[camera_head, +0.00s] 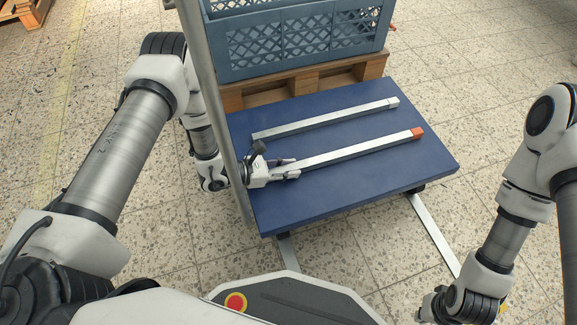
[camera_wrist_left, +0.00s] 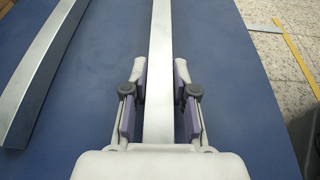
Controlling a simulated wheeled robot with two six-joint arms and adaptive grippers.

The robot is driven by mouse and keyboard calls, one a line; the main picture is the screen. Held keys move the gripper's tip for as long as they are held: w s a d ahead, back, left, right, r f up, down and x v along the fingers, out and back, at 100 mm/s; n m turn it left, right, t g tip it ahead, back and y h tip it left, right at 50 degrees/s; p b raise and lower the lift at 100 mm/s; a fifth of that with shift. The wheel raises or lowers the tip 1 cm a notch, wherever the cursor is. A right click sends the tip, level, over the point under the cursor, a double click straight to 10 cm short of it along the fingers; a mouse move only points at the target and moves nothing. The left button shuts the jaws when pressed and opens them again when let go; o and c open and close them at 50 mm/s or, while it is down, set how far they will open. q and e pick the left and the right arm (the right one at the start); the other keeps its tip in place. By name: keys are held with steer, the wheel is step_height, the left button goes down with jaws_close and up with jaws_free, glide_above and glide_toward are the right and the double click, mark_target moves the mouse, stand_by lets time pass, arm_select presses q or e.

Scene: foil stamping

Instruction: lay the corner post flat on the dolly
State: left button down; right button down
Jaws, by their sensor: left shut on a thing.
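A long grey metal corner post (camera_head: 350,152) with an orange-red far end extends level over the blue deck of the dolly (camera_head: 330,195). It looks flat on or very close to the deck; I cannot tell contact for certain. My left gripper (camera_head: 290,168) is shut on its near end, low over the deck's left side. In the left wrist view the post (camera_wrist_left: 160,60) runs straight ahead between the two fingers (camera_wrist_left: 160,95). A second plain grey post (camera_head: 325,118) lies parallel behind it, and shows at left in the wrist view (camera_wrist_left: 40,70). My right gripper (camera_head: 435,308) is at the lower right, off the dolly.
A blue-grey crate (camera_head: 300,45) stands on a wooden pallet (camera_head: 300,82) right behind the dolly. An upright metal pole (camera_head: 212,90) rises at the dolly's left edge beside my left arm. The deck in front of the posts is clear.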

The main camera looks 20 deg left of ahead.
arm_select(q)
steer(key=c, duration=0.8)
jaws_free()
steer(key=shift+c, duration=0.2)
steer(key=shift+a, duration=0.1)
steer(key=v, duration=1.2)
